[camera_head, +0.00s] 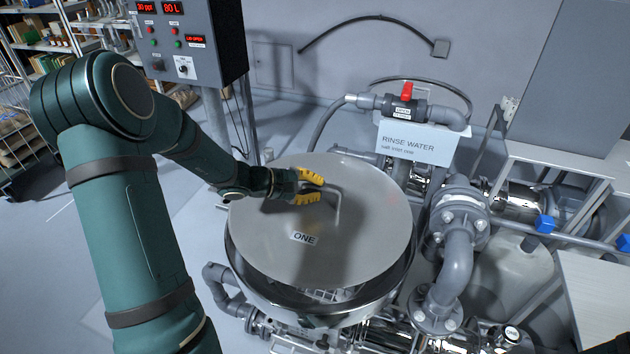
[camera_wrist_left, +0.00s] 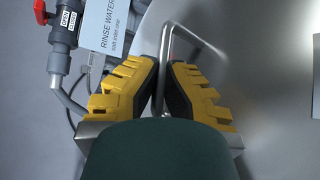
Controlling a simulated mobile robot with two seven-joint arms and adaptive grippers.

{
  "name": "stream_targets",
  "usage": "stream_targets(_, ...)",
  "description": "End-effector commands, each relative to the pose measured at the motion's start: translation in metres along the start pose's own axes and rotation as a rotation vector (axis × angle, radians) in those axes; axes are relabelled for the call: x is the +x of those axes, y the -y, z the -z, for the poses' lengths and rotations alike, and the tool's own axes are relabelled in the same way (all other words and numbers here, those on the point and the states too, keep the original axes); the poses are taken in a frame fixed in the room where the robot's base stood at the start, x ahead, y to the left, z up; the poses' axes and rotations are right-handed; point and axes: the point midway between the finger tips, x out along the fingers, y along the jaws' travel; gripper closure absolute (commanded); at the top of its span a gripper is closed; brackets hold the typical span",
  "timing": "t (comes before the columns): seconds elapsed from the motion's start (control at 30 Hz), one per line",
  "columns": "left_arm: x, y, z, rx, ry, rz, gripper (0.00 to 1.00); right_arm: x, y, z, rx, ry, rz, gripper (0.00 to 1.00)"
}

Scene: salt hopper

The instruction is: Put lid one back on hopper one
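Lid one (camera_head: 290,225) is a round grey metal disc marked ONE, with a bent rod handle (camera_head: 338,208) on top. It lies over hopper one (camera_head: 262,290), a round steel vessel, but sits off its rim. A gap at the front shows part of the hopper's inside. My left gripper (camera_head: 312,187), with yellow fingers, is at the handle. In the left wrist view the handle rod (camera_wrist_left: 167,58) runs between the nearly closed fingertips (camera_wrist_left: 165,68), which grip it. The lid hides the hopper's far rim. My right gripper is not seen.
A rinse water pipe with a red valve (camera_head: 407,91) and a sign (camera_head: 412,142) stands behind the hopper. Grey pipes (camera_head: 455,262) rise close on its right. A control box (camera_head: 190,42) stands at the back left. Open floor (camera_head: 60,260) lies left of my arm.

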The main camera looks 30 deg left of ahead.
Motion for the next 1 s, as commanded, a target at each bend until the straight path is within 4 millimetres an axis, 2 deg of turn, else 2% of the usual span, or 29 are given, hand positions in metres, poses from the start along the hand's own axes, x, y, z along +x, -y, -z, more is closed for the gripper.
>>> stream_targets(0.6, 0.02, 0.042, 0.02, -0.001, 0.002, -0.003, 1.0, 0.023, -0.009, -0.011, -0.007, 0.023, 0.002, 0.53)
stream_targets(1.0, 0.025, 0.054, 0.026, 0.001, 0.002, -0.003, 1.0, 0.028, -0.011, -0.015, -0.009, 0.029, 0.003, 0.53)
